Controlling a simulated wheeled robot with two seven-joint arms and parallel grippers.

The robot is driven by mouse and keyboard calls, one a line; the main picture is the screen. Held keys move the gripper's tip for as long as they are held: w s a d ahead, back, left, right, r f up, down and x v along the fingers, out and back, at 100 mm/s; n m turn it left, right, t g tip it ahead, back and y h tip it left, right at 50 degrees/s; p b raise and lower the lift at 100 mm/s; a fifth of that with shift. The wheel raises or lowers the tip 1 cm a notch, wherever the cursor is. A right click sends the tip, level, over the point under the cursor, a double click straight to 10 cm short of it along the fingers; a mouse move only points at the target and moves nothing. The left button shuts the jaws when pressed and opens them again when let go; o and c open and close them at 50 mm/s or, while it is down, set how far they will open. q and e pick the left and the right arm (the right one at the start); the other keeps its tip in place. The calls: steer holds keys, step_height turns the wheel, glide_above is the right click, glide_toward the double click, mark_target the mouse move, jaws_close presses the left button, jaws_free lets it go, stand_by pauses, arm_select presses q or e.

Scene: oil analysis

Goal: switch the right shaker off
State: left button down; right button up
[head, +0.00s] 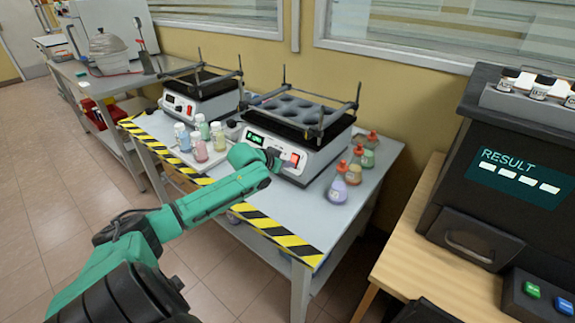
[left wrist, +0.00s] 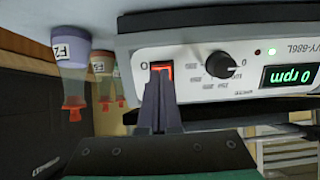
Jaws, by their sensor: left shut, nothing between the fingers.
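The right shaker (head: 322,162) stands on the grey bench with a black rack on top. Its front panel shows upside down in the left wrist view (left wrist: 200,75), with a black knob (left wrist: 222,65) and a green display (left wrist: 290,77) reading 0 rpm. Its red rocker switch (head: 293,158) is at the right end of the panel; it also shows in the left wrist view (left wrist: 162,68), partly hidden by my fingers. My left gripper (head: 283,163) is shut and empty, its fingertips (left wrist: 160,82) at the switch. I cannot tell whether they touch it. My right gripper is not in view.
The left shaker (head: 205,105) stands further along the bench. A result machine (head: 500,150) is on the wooden table at right.

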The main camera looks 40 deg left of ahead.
arm_select(q)
steer(key=shift+w+r+t+p, duration=0.35)
steer(key=shift+r+p, duration=0.2)
steer(key=shift+p, duration=0.3)
steer(key=shift+s, duration=0.1)
steer(key=shift+r, duration=0.1)
